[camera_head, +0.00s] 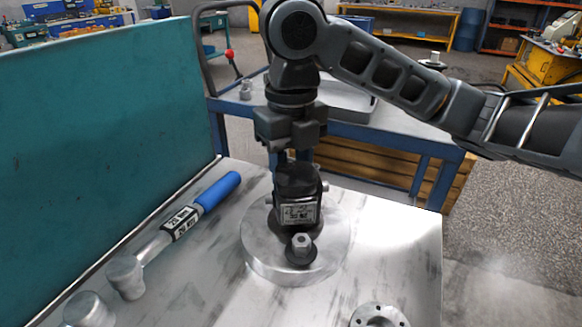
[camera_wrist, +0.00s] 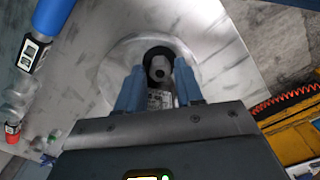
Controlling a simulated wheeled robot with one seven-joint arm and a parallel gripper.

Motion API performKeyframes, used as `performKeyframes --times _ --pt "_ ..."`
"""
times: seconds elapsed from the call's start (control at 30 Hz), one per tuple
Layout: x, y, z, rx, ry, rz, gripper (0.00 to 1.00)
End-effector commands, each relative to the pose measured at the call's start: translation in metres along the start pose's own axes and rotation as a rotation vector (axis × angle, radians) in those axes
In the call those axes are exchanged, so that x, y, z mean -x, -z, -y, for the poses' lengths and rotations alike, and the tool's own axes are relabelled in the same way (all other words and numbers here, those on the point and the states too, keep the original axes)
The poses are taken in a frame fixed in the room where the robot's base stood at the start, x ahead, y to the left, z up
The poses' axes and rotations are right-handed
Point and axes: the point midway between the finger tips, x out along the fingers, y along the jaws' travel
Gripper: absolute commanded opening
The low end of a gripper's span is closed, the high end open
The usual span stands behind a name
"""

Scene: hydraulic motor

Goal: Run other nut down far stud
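The hydraulic motor (camera_head: 298,214), a dark body with a white label, stands upright on a round metal disc (camera_head: 258,256). A grey hex nut (camera_head: 301,244) sits at its flange on the near side. The far stud is hidden behind the motor and my gripper in the head view. My gripper (camera_head: 295,160) points down over the motor. In the wrist view its blue fingers (camera_wrist: 160,80) stand apart, with a round grey piece in a dark ring (camera_wrist: 158,68) and the label between them. I cannot tell which stud that piece belongs to, or whether the fingers touch anything.
A torque wrench (camera_head: 183,220) with a blue handle lies on the left of the bench, beside metal sockets (camera_head: 126,277). A teal panel (camera_head: 90,130) bounds the left side. A holed metal ring (camera_head: 379,316) lies at the front. A blue-framed cart (camera_head: 400,130) stands behind.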

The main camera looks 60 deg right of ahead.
Motion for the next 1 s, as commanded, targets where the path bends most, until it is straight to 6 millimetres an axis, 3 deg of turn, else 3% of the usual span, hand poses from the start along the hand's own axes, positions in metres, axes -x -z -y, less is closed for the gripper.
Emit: performKeyframes --times 0.37,0.57,1.0 --pt "0.0 0.0 0.0 -0.001 0.0 0.0 0.0" --pt "0.0021 0.0002 -0.0002 -0.07 -0.001 -0.001 0.0" --pt "0.0004 0.0001 0.0 -0.484 0.0 -0.001 0.0"
